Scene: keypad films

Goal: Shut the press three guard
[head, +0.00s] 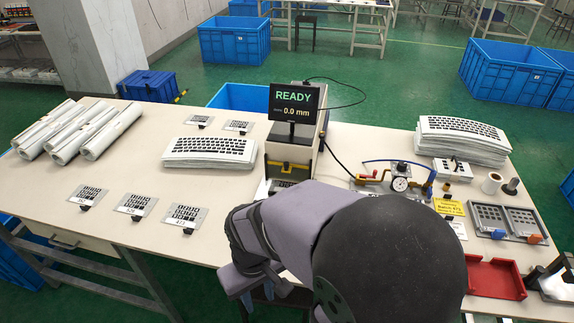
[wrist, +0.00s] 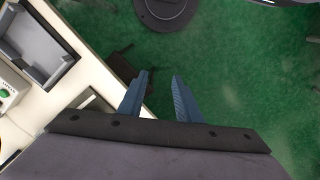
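A press-like machine (head: 290,165) with yellow-black striping on its front stands near the middle of the table, behind my arm. A screen (head: 294,101) on it reads "READY" and "0.0 mm". I cannot read a press number on it, and my arm hides part of the area in front of it. I cannot tell which part is the guard or whether it is open. My gripper (wrist: 160,95) has its two blue fingers apart with nothing between them; it hangs over the green floor beside the table edge in the wrist view.
A gauge rig (head: 400,180), a red tray (head: 493,278) and a tray with blue and orange tabs (head: 507,222) fill the right side. Film stacks (head: 210,153), rolls (head: 85,130) and small plates (head: 135,206) lie left. The wrist view shows a grey-framed box (wrist: 40,45) on the table.

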